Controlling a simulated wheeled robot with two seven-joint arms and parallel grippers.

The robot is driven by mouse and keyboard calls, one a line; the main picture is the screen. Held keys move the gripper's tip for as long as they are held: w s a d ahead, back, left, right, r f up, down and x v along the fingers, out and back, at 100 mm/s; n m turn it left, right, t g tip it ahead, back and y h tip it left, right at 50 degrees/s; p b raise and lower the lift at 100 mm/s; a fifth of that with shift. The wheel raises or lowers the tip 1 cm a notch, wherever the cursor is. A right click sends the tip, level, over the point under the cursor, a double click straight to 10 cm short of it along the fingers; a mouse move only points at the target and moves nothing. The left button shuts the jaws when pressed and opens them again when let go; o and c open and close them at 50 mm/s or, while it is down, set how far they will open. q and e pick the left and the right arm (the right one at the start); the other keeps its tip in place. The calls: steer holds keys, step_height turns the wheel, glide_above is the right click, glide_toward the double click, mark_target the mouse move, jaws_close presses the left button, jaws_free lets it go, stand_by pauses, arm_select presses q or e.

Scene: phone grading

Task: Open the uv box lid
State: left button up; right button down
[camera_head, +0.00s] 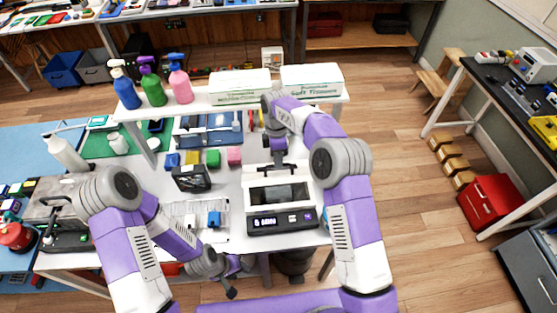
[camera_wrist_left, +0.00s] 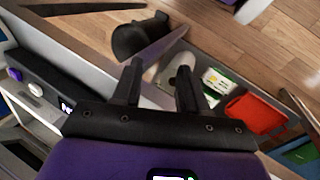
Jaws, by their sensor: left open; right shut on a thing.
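The UV box (camera_head: 282,224) is a white box with a dark front panel and a lit display, near the table's front right. Its lid (camera_head: 270,174) is tilted up toward the back, and the dark inside shows below it. My right gripper (camera_head: 279,157) is shut at the lid's upper edge; the exact contact is too small to see. My left gripper (camera_head: 229,290) is open and empty, low in front of the table's front edge. Its two spread fingers show in the left wrist view (camera_wrist_left: 158,88) with nothing between them.
A white wire rack (camera_head: 185,208) with a blue item (camera_head: 214,219) lies left of the box. A dark device (camera_head: 192,178) stands behind the rack. A raised shelf (camera_head: 215,101) with spray bottles (camera_head: 152,88) and white cartons (camera_head: 240,86) spans the back.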

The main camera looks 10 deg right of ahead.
stand_by(0.3)
arm_select(q)
steer(key=shift+c, duration=1.2)
steer(key=shift+w+d+n, duration=0.2)
steer(key=shift+w+n, duration=0.05)
steer(key=shift+n, duration=0.05)
steer(key=shift+c, duration=1.2)
steer(key=w+d+r+n+t, duration=0.1)
steer(key=w+n, duration=0.1)
steer(key=w+d+r+n+t, duration=0.1)
steer(key=w+d+n, duration=0.1)
steer(key=w+d+r+n+t, duration=0.1)
steer(key=w+n, duration=0.1)
steer(key=shift+w+d+t, duration=0.25)
steer(key=shift+d+t, duration=0.05)
steer(key=shift+d, duration=0.1)
jaws_close()
steer(key=w+d+r+n+t, duration=0.4)
steer(key=w+d+r+n, duration=0.15)
steer(key=n, duration=0.35)
steer(key=n+t+y, duration=0.4)
steer(key=n+t, duration=0.1)
steer(key=n, duration=1.3)
glide_toward(274, 183)
step_height(274, 183, up, 3)
steer(key=x, duration=0.9)
steer(key=shift+w, duration=0.4)
